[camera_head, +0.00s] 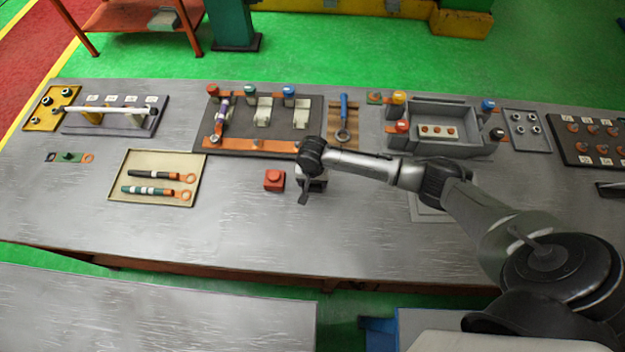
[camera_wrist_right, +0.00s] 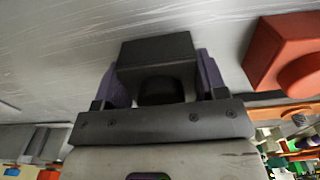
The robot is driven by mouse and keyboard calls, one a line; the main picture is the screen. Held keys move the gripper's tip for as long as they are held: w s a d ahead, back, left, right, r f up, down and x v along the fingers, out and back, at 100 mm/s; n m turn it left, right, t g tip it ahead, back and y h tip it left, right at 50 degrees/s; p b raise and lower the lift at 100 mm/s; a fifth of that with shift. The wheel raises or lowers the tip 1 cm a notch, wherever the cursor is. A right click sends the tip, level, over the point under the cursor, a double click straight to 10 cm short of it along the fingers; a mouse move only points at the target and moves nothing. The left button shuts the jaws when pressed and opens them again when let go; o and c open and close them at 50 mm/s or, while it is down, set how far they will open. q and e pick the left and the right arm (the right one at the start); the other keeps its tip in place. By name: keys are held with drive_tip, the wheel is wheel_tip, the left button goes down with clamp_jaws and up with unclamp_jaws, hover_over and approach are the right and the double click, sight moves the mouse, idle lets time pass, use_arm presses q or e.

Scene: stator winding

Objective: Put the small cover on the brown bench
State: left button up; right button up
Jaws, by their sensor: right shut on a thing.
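My right gripper (camera_head: 309,190) is over the front middle of the long bench (camera_head: 340,240), pointing down. In the right wrist view its purple fingers (camera_wrist_right: 157,85) are shut on a dark grey block with a round black knob (camera_wrist_right: 157,50), which looks like the small cover. I cannot tell whether this block touches the bench top. The bench has a grey metal top and a brown frame showing under its front edge. A red block with a round knob (camera_head: 274,180) stands just left of the gripper; it also shows in the right wrist view (camera_wrist_right: 285,55). My left gripper is not in view.
A beige tray (camera_head: 114,190) with two tools lies to the left. A dark fixture board (camera_head: 312,140) is behind the gripper, and a grey box fixture (camera_head: 462,115) stands at the back right. A second grey-topped bench (camera_head: 150,310) is at front left. The front strip is clear.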

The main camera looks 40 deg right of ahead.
drive_tip(key=shift+f, duration=0.15)
drive_tip(key=o, duration=0.9)
drive_tip(key=shift+c, duration=0.2)
drive_tip(key=shift+o, duration=0.3)
wheel_tip(320, 180, up, 12)
drive_tip(key=shift+r+p, duration=0.15)
drive_tip(key=shift+p, duration=0.6)
